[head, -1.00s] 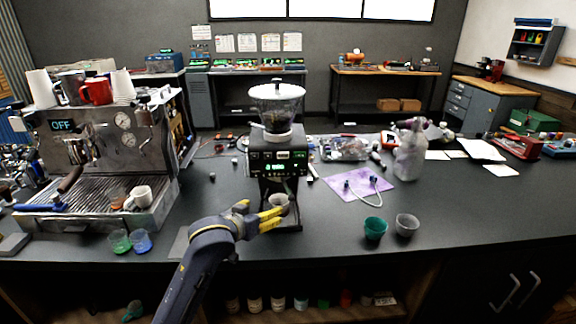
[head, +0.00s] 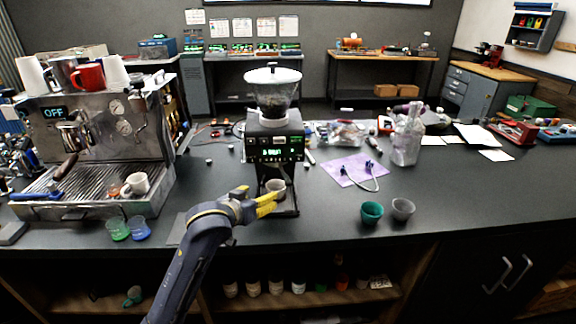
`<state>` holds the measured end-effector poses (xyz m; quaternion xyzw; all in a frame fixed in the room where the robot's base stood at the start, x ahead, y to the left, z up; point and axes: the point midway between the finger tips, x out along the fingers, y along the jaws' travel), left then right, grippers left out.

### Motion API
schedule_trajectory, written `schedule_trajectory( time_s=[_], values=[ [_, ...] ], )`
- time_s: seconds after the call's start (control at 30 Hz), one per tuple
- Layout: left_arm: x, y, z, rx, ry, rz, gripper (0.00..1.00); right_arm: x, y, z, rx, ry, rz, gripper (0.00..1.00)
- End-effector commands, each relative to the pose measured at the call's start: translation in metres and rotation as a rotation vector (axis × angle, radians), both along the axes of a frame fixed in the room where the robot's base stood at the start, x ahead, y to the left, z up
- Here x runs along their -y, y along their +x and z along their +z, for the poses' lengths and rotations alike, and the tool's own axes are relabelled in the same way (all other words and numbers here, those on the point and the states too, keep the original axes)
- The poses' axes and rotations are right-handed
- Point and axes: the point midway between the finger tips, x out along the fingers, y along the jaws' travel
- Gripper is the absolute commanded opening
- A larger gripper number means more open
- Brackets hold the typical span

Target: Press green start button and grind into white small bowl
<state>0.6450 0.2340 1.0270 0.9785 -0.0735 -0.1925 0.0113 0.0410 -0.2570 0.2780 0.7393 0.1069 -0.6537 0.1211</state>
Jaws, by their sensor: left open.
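The grinder (head: 275,138) stands upright mid-counter, with a clear hopper (head: 273,92) on top and a lit display and buttons on its front. A small whitish bowl (head: 276,186) sits under its spout on the grinder's base. My left gripper (head: 272,203) is open, with its yellow fingers at the front left of the bowl, close to it. I cannot tell whether the fingers touch the bowl. The green start button is too small to make out for sure among the green lights on the panel. My right gripper is not in view.
The espresso machine (head: 90,145) stands at left, its display reading OFF. Green (head: 117,229) and blue (head: 139,228) cups sit before it. A teal cup (head: 371,212) and a grey cup (head: 403,208) stand right of the grinder. A purple cloth (head: 352,171) lies behind them.

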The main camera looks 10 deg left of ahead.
Motion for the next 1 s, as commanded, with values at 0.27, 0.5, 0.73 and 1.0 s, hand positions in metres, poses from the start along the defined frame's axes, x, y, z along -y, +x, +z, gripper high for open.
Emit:
schedule_trajectory(
  time_s=[0.27,0.5,0.73,1.0],
  values=[
    [0.0000,0.0000,0.0000,0.000,0.000,0.000,0.31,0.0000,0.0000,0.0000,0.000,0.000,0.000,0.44],
    [0.0000,0.0000,0.0000,0.000,0.000,0.000,0.03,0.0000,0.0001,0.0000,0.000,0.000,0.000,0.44],
    [0.0000,0.0000,0.0000,0.000,0.000,0.000,0.00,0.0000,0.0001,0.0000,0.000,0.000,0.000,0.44],
    [0.0000,0.0000,0.0000,0.000,0.000,0.000,0.00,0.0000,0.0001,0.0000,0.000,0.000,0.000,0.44]
  ],
)
